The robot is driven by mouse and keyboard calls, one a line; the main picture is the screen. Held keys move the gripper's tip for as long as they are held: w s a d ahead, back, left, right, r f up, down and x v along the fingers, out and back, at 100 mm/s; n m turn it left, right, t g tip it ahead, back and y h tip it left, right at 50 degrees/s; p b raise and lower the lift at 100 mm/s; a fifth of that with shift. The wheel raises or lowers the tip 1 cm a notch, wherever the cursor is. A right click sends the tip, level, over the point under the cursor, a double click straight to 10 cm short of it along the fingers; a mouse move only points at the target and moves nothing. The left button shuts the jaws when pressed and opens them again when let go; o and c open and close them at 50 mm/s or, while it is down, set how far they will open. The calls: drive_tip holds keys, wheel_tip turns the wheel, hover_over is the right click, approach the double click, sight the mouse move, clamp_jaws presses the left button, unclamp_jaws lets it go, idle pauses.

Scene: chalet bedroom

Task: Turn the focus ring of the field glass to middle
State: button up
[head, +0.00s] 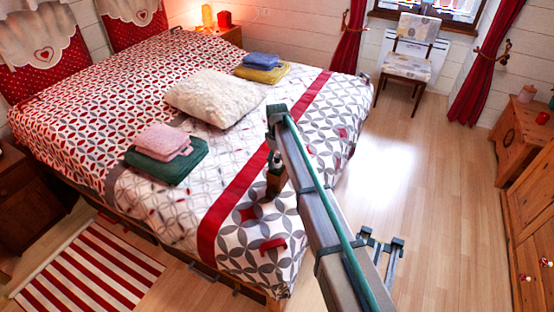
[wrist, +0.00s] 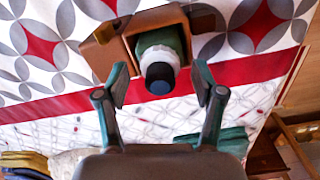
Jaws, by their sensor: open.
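The field glass (wrist: 155,40) shows in the wrist view as a short dark green barrel with a pale whitish ring (wrist: 177,58) and a black end with a bluish face. It sits against a brown, box-like body or holder (wrist: 108,50) over the bed. I cannot tell which band is the focus ring, nor its setting. My gripper (wrist: 160,88) is open, its green-tipped fingers apart on either side of the black end, with visible gaps. In the head view, a small brown shape (head: 275,184) shows beside my arm above the bed; finer detail there is hidden or too small.
The bed (head: 220,185) carries a cream cushion (head: 215,97), pink towels (head: 163,142) on green towels (head: 185,165), and blue towels (head: 262,60) on yellow ones (head: 262,75). A chair (head: 408,60) stands by the window. Wooden floor right of the bed is mostly clear.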

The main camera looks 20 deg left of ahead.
drive_tip(key=shift+f, duration=0.4)
drive_tip(key=shift+c, duration=0.3)
drive_tip(key=c, duration=1.1)
drive_tip(key=shift+m, duration=0.5)
drive_tip(key=m, duration=0.4)
drive_tip(key=shift+m, duration=2.5)
